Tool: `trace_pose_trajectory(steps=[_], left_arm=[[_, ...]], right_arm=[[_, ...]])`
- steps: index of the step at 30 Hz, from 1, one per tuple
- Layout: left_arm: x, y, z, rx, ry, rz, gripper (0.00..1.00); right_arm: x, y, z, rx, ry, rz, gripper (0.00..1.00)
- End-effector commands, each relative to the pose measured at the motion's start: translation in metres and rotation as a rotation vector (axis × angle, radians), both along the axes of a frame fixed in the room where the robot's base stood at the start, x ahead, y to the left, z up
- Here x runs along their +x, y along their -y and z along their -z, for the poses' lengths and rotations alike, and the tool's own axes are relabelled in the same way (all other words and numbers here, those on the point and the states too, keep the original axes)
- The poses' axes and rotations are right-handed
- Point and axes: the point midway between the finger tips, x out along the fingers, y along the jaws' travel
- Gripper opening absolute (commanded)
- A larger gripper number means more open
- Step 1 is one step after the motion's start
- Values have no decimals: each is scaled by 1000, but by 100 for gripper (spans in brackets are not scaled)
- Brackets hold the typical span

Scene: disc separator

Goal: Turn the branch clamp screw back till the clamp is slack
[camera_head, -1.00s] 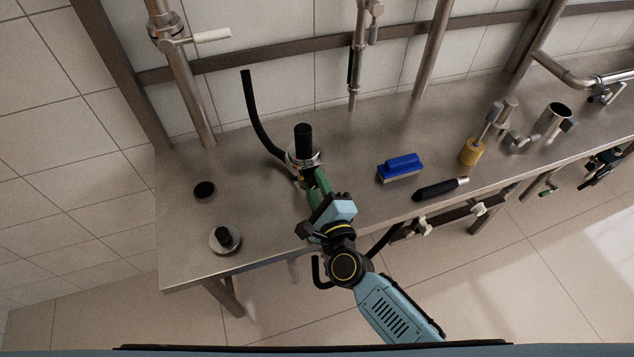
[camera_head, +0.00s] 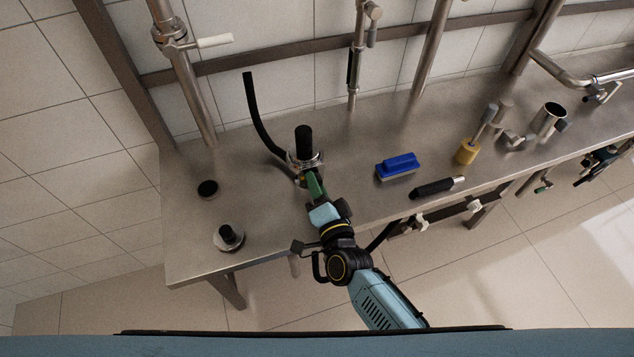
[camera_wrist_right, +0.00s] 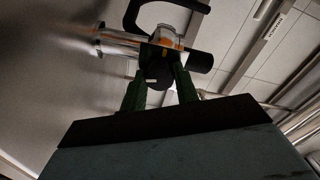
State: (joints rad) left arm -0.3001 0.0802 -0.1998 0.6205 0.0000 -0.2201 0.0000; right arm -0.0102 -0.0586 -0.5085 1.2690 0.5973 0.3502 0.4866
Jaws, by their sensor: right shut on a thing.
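A metal branch fitting with a black upright cap (camera_head: 303,138) stands on the steel bench, and a curved black hose (camera_head: 257,115) runs from it. My right gripper (camera_head: 309,179) reaches the fitting's near side with its green fingers. In the right wrist view, the green fingers (camera_wrist_right: 159,88) are shut on a dark round knob (camera_wrist_right: 158,74), which I take for the clamp screw's handle. A shiny metal clamp part with an orange-brass piece (camera_wrist_right: 165,42) sits just beyond the knob. The clamp's tightness cannot be told. My left gripper is out of view.
A black disc (camera_head: 208,189) and a metal disc with a black knob (camera_head: 229,238) lie at the left. A blue brush (camera_head: 398,167), a black-handled tool (camera_head: 434,188) and a yellow-ended tool (camera_head: 467,152) lie at the right. Pipes rise behind the steel bench (camera_head: 265,215).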

Motion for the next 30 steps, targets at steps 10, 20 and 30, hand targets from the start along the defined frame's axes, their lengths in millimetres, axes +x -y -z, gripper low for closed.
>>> trace_pose_trajectory(steps=[10, 20, 30], left_arm=[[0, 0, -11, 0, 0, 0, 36], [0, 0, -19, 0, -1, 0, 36], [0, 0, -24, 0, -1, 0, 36]], right_arm=[[-1, 0, 0, -313, 99, -1, 7], [-1, 0, 0, -610, 196, -1, 7], [-1, 0, 1, -882, 283, -2, 7]])
